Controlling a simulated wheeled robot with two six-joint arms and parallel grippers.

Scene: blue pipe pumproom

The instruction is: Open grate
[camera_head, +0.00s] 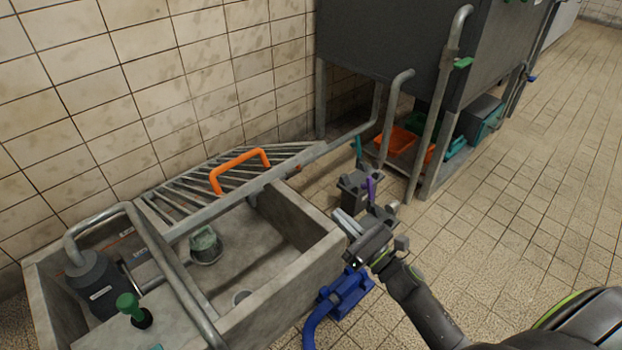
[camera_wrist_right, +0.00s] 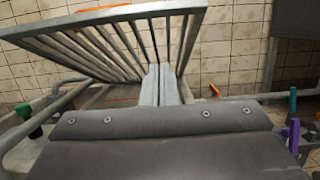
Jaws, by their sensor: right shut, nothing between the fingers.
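The grate (camera_head: 185,203) is a grey metal frame with parallel slats and an orange handle (camera_head: 240,160). It spans the back part of a concrete basin (camera_head: 290,262), by the tiled wall. The basin's front part is uncovered. In the right wrist view the grate (camera_wrist_right: 105,42) looks tilted, with a strip of its orange handle (camera_wrist_right: 103,9) at the top edge. My right gripper (camera_head: 343,222) is at the basin's right rim, fingers shut and empty. In the wrist view its fingers (camera_wrist_right: 158,75) overlap the grate's lower edge; I cannot tell if they touch. My left gripper is out of view.
A dark bottle (camera_head: 95,283), a green-topped knob (camera_head: 130,308) and curved pipes (camera_head: 170,262) are at the basin's left. Inside sits a greenish fitting (camera_head: 206,245). A blue pump-like part (camera_head: 345,290) stands below my right gripper. A dark tank (camera_head: 400,40) is behind.

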